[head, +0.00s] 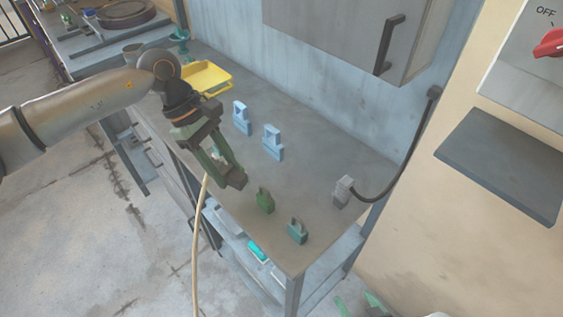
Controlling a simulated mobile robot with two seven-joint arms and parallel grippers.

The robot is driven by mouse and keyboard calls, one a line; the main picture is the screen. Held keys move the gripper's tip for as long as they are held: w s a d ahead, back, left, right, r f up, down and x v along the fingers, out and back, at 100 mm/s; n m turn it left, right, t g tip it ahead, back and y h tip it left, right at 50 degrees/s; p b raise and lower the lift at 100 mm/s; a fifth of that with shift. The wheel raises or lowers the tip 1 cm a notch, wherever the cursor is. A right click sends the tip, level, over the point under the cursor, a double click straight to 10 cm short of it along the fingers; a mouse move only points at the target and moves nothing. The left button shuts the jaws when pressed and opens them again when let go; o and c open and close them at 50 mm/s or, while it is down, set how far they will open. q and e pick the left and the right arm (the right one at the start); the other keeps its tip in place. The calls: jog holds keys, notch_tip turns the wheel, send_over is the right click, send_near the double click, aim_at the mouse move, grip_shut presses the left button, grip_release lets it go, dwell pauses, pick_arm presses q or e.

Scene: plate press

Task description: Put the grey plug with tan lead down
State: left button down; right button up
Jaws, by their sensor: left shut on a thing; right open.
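My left gripper (228,172) is shut, with its fingers pointing down over the front left part of the grey table (200,135). The tan lead (196,250) comes from under the gripper and hangs past the table's front edge toward the floor. The grey plug at its end is mostly hidden between the fingers; I cannot tell whether it touches the table. My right gripper (361,304) is open at the bottom edge of the head view, partly cut off, off the table's near right corner.
Two blue blocks (241,118) (272,142), a green block (265,201) and a teal block (297,231) stand on the table. A grey plug with a black lead (342,191) sits at the right edge. A yellow tray (206,78) is at the back left. The table middle is clear.

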pick_arm(q)
jog(key=w+d+n+t+b, duration=0.4)
jog(key=w+d+n+t, duration=0.35)
jog(key=n, duration=0.65)
jog(key=shift+g+y, duration=0.3)
jog(key=shift+g, duration=0.25)
jog(key=f, duration=0.1)
jog(key=d+f, duration=0.1)
jog(key=f, duration=0.3)
jog(key=shift+w+d+f+p, duration=0.2)
jog(key=shift+w+p, duration=0.1)
jog(key=shift+p, duration=0.05)
notch_tip(320, 180, down, 4)
jog(key=shift+r, duration=0.1)
